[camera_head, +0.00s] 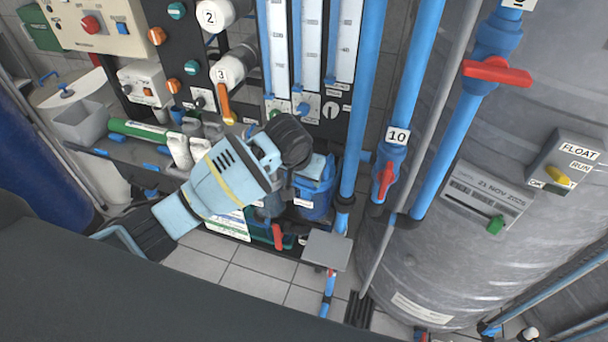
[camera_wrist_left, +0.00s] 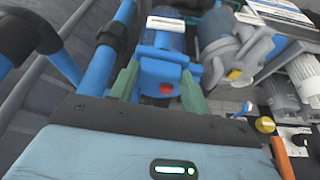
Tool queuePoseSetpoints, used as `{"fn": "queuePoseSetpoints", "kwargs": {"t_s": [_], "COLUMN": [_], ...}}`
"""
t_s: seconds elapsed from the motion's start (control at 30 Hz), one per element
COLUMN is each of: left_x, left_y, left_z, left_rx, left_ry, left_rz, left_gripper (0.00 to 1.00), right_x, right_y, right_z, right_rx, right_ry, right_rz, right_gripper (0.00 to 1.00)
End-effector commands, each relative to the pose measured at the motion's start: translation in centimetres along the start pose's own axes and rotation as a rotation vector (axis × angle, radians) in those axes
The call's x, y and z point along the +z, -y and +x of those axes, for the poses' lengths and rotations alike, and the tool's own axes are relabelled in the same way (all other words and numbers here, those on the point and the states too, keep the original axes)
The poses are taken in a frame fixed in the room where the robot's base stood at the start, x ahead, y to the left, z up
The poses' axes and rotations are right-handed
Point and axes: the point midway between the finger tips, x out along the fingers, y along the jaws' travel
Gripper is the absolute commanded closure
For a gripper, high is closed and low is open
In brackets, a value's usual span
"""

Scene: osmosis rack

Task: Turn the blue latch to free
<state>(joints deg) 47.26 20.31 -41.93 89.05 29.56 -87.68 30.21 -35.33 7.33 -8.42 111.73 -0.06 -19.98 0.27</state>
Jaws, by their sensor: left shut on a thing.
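The blue part that looks like the latch (camera_wrist_left: 160,68) shows in the left wrist view as a boxy blue piece with a small red square, between my two green fingers. My left gripper (camera_wrist_left: 161,80) is shut on it, with one finger on each side. In the head view my left arm comes in from the left, and its dark wrist end is over the blue housing (camera_head: 315,190) low on the rack. The fingertips and latch are hidden there by the gripper body. My right gripper is not in view.
A blue upright pipe (camera_head: 362,90) stands just right of the gripper. The valve labelled 10 (camera_head: 386,180) and a large grey tank (camera_head: 480,150) are farther right. An orange-handled valve (camera_head: 226,102) is above left. White bottles (camera_head: 180,150) stand on the shelf at left.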

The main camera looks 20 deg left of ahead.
Motion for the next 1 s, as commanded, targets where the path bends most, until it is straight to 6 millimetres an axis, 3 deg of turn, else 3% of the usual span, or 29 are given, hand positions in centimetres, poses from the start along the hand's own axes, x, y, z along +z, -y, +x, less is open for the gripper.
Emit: {"fn": "queuePoseSetpoints", "kwargs": {"t_s": [0.3,0.83,0.87,1.0], "left_x": [0.02,0.02,0.02,0.02], "left_y": [-0.06,-0.06,-0.05,-0.06], "left_z": [0.00,0.02,0.02,0.02], "left_rx": [-0.044,-0.052,-0.052,-0.052], "left_ry": [0.001,0.002,0.002,0.002], "left_rz": [-0.106,-0.127,-0.127,-0.126], "left_gripper": [0.76,0.76,0.50,0.32], "right_x": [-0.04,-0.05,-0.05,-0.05], "right_y": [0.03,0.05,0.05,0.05], "right_z": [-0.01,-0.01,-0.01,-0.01], "right_rx": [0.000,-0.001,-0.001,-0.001], "right_ry": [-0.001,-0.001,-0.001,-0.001], "right_rz": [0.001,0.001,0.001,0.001], "right_gripper": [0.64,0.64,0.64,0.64]}}
